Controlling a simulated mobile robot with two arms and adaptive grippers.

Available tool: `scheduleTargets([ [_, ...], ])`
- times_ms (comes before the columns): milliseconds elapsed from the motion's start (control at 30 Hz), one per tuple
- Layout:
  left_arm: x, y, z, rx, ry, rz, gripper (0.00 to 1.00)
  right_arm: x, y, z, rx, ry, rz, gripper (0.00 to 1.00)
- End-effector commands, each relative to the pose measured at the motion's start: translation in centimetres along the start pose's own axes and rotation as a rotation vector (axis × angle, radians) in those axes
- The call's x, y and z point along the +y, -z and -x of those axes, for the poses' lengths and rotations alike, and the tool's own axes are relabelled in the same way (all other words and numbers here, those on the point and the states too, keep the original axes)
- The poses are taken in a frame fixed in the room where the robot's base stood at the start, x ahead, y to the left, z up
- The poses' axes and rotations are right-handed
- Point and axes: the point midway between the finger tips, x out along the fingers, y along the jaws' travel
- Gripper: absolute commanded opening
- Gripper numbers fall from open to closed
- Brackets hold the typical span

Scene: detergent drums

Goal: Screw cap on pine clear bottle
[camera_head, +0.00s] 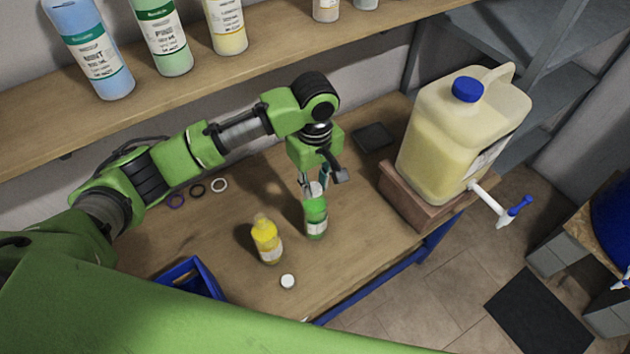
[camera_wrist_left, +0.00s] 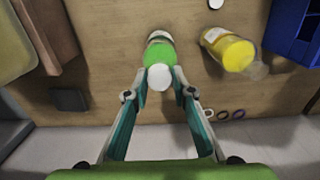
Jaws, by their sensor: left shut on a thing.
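The clear bottle with green liquid (camera_head: 315,218), which I take as the pine one, stands upright on the wooden bench. It also shows in the left wrist view (camera_wrist_left: 160,52). My left gripper (camera_head: 314,184) points down from above and is shut on a white cap (camera_head: 316,190). In the left wrist view the cap (camera_wrist_left: 159,77) sits between the fingertips, over the bottle's top. I cannot tell whether the cap's thread has caught on the neck. My right gripper is not in view.
A bottle of yellow liquid (camera_head: 266,240) stands just left of the green one. A loose white cap (camera_head: 288,281) lies in front. A blue bin (camera_head: 188,278) is at front left. A large drum (camera_head: 450,140) stands on a block (camera_head: 402,199) at right. Rings (camera_head: 198,190) lie behind.

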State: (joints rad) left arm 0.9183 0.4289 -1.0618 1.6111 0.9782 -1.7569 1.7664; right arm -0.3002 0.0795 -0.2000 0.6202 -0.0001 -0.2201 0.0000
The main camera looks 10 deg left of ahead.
Motion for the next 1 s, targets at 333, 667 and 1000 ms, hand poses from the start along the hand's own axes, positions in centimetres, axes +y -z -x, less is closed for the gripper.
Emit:
scheduleTargets([
  [333,0.00,-0.04,-0.12,-0.001,0.000,-0.001,0.17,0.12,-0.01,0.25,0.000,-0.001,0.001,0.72],
  [667,-0.01,-0.07,-0.25,-0.002,0.000,-0.001,0.17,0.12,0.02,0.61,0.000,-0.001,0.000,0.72],
  [1000,-0.06,-0.06,-0.33,-0.002,0.002,-0.025,0.17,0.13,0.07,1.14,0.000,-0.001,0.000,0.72],
])
